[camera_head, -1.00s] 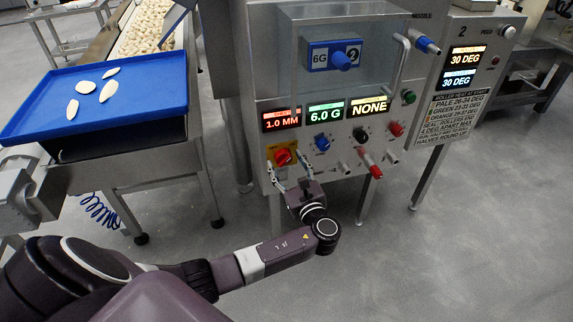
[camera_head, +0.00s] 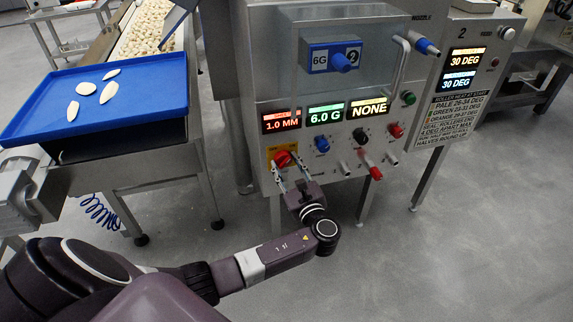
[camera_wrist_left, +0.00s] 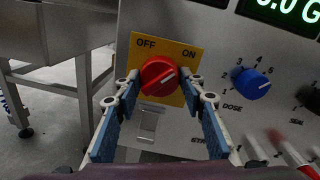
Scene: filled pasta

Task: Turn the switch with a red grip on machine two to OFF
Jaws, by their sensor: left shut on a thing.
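The switch with a red grip (camera_head: 283,158) sits on a yellow plate (camera_head: 272,152) at the lower left of the machine's front panel. In the left wrist view the red grip (camera_wrist_left: 158,76) is round, with OFF printed above left and ON above right. My left gripper (camera_head: 287,164) reaches up from below and is shut on the red grip. In the left wrist view its two fingers (camera_wrist_left: 162,82) lie on either side of the grip. My right gripper is not in view.
A blue dose knob (camera_head: 322,143), a black knob (camera_head: 361,135) and red knobs sit right of the switch. Lit displays (camera_head: 325,112) are above. A panel marked 2 (camera_head: 462,80) stands at the right. A blue tray (camera_head: 110,95) with pale pieces is at the left.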

